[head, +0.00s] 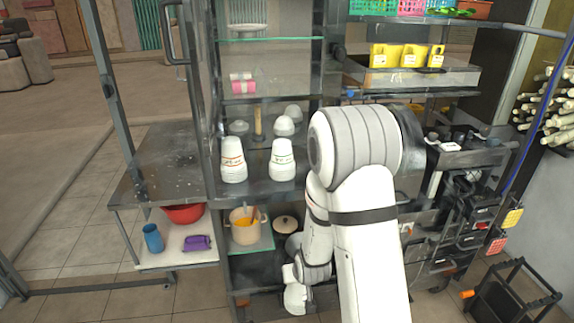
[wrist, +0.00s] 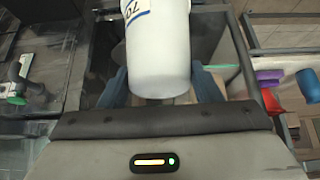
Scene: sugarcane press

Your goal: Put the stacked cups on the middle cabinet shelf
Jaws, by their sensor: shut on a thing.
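In the wrist view, my gripper (wrist: 161,78) has its blue fingers on both sides of a white cup or cup stack (wrist: 158,52) with a blue-printed band. It is shut on it; the cup's upper end runs out of the picture. In the head view my arm reaches down low in front of the cabinet, and I cannot clearly make out the gripper or the held cups. The middle cabinet shelf (head: 259,186) is a dark surface. Two other white cup stacks stand on it, one at left (head: 233,161) and one at right (head: 282,161).
Small domed bowls (head: 284,126) stand behind the stacks. Below are a pot (head: 243,234), a lidded pot (head: 286,224), a red bowl (head: 183,214), a blue cup (head: 153,238) and a purple item (head: 197,243). A vertical cabinet post (head: 204,110) edges the shelf at left.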

